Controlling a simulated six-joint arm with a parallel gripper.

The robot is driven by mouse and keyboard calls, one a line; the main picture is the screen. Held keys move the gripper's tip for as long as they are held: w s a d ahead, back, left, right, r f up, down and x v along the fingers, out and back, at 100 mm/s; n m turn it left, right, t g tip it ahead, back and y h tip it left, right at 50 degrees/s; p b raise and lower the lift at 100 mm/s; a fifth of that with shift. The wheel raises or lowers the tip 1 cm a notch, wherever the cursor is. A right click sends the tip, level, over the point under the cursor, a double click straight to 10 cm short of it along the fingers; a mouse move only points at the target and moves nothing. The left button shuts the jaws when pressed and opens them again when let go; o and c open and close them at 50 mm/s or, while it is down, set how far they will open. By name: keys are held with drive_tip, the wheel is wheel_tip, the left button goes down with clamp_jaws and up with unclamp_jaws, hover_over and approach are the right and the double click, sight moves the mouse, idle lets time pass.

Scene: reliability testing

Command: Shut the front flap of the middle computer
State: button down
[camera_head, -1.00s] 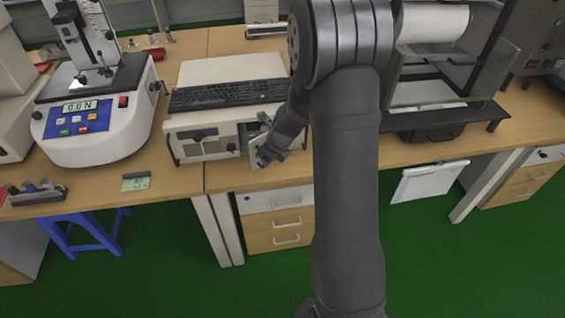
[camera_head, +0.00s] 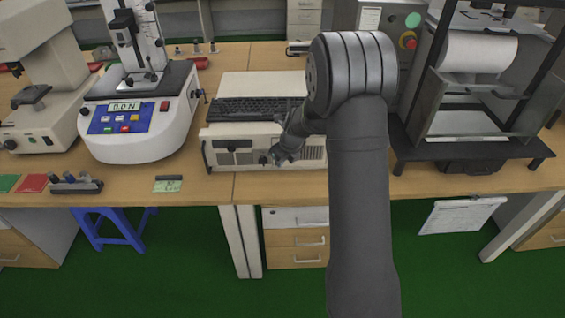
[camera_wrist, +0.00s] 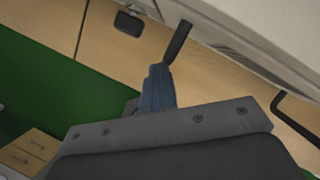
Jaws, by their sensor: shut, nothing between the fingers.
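The middle computer (camera_head: 222,158) is a beige box on the wooden bench with a black keyboard (camera_head: 250,109) on top. In the head view its front face looks flat, and no flap is seen standing out from it. The edges of the flap cannot be made out, and my arm covers part of the front. My gripper (camera_head: 278,158) is shut and empty, close in front of the computer's front. In the wrist view my gripper (camera_wrist: 166,70) points at the computer's pale front (camera_wrist: 275,60). I cannot tell whether it touches.
A tester with a blue panel (camera_head: 138,130) stands to the left. A dark-framed machine (camera_head: 470,105) with a white roll stands to the right. A small green-labelled item (camera_head: 168,184) lies near the bench's front edge. A blue stool (camera_head: 110,235) is below.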

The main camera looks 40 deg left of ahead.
drive_tip(key=shift+r, duration=0.1)
idle(0.4)
drive_tip(key=s+d+r, duration=0.4)
drive_tip(key=d+r, duration=0.2)
drive_tip(key=r, duration=0.3)
drive_tip(key=shift+s, duration=0.15)
drive_tip(key=shift+d, duration=0.1)
drive_tip(key=w+a+f, duration=0.4)
drive_tip(key=a+f, duration=0.2)
drive_tip(key=f, duration=0.3)
drive_tip(key=shift+w+a, duration=0.2)
drive_tip(key=shift+a, duration=0.05)
idle(0.4)
